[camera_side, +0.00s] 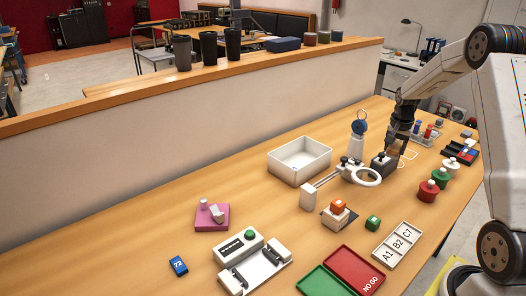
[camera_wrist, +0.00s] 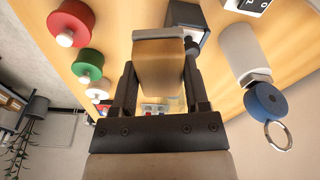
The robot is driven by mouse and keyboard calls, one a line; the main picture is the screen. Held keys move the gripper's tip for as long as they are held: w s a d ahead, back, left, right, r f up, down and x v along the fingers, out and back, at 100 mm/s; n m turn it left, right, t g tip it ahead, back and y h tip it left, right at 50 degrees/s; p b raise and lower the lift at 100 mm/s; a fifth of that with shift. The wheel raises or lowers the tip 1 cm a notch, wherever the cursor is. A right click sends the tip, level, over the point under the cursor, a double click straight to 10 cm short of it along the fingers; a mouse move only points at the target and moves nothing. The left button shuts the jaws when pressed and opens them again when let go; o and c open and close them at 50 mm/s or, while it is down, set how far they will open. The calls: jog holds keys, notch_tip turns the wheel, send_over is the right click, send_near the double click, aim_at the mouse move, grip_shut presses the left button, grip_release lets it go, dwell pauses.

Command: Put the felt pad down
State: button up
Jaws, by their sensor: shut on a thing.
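My gripper (camera_wrist: 157,75) is shut on a tan-brown block, which I take to be the felt pad (camera_wrist: 158,62); it sits between the two dark fingers in the wrist view. In the side view my gripper (camera_side: 394,148) points down at the right part of the bench, and the pad (camera_side: 393,149) shows only as a small brown patch. The pad is close to a dark box (camera_side: 379,164); whether they touch I cannot tell. A pale yellow outline (camera_side: 410,155) is marked on the bench just right of my gripper.
A white bin (camera_side: 299,160) is further left. Red (camera_side: 428,191), green (camera_side: 440,177) and white knobbed weights line the right edge. A rack (camera_side: 425,136) stands behind.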

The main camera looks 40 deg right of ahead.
jog(key=w+a+n, duration=0.3)
jog(key=w+a, duration=0.3)
jog(key=a, duration=0.3)
jog(key=w+a+n, duration=0.3)
jog(key=w+a, duration=0.3)
jog(key=a, duration=0.2)
jog(key=w+a+n+t+y, duration=0.1)
jog(key=a+n, duration=0.8)
jog(key=a, duration=2.7)
jog(key=shift+a, duration=0.3)
jog(key=s+a+n, duration=0.2)
jog(key=s+a, duration=0.2)
jog(key=a, duration=0.4)
jog(key=s+a+n+y, duration=0.1)
jog(key=s+a+n, duration=0.2)
jog(key=a, duration=0.5)
jog(key=shift+s+r, duration=0.15)
jog(key=shift+s, duration=0.6)
jog(key=shift+a, duration=0.1)
jog(key=shift+w, duration=0.1)
jog(key=shift+w+a+f, duration=1.2)
jog(key=shift+w+f, duration=0.35)
jog(key=shift+w, duration=0.35)
jog(key=shift+w+a+f, duration=1.2)
jog(key=shift+w+f, duration=0.4)
jog(key=shift+w, duration=0.25)
jog(key=shift+w+a+f, duration=1.2)
jog(key=shift+w+f, duration=0.35)
jog(key=shift+w, duration=0.35)
jog(key=shift+w+f, duration=0.1)
